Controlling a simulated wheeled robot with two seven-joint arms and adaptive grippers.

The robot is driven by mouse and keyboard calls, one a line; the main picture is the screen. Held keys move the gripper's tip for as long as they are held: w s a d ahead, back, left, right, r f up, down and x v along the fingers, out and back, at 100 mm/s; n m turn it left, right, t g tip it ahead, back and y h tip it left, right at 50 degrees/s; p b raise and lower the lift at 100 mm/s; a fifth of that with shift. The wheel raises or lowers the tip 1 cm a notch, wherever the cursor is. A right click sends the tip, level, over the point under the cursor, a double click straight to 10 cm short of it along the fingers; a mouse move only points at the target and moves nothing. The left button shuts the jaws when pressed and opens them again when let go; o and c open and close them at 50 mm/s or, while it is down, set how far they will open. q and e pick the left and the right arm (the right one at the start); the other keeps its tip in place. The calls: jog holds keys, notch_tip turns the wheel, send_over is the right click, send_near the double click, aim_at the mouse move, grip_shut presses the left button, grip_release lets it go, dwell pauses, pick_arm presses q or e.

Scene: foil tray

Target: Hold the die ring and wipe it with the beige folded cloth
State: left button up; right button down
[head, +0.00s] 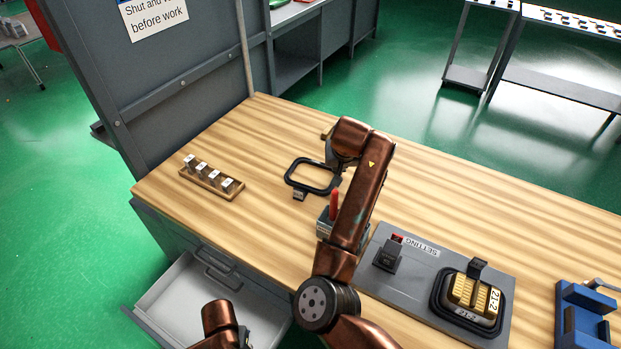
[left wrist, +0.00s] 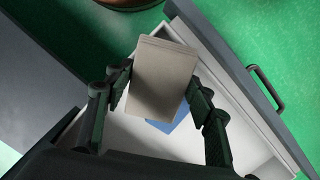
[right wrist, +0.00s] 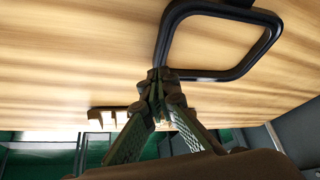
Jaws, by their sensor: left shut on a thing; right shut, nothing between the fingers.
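The die ring (head: 290,181) is a black rounded-square frame with a small tag, lying on the wooden bench. It also shows at the top of the right wrist view (right wrist: 226,74). My right gripper (right wrist: 160,78) is shut and empty, its fingertips close to the ring's near corner; I cannot tell whether they touch. In the head view my right arm partly covers that side of the ring. My left gripper (left wrist: 160,88) is shut on the beige folded cloth (left wrist: 163,75), above the open drawer. The cloth is not visible in the head view.
The open drawer (head: 172,313) has something blue (left wrist: 180,122) in it. A wooden rack (head: 211,184) with several small blocks stands left of the ring. A grey setting plate (head: 415,300) with a second black frame lies to the right, before a blue vise (head: 582,318).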

pick_arm(q)
jog(key=shift+f, duration=0.25)
pick_arm(e)
jog(key=shift+f, duration=0.7)
pick_arm(q)
jog(key=shift+s+f+b, duration=0.1)
jog(key=shift+b, duration=0.2)
pick_arm(e)
jog(key=shift+f, duration=0.3)
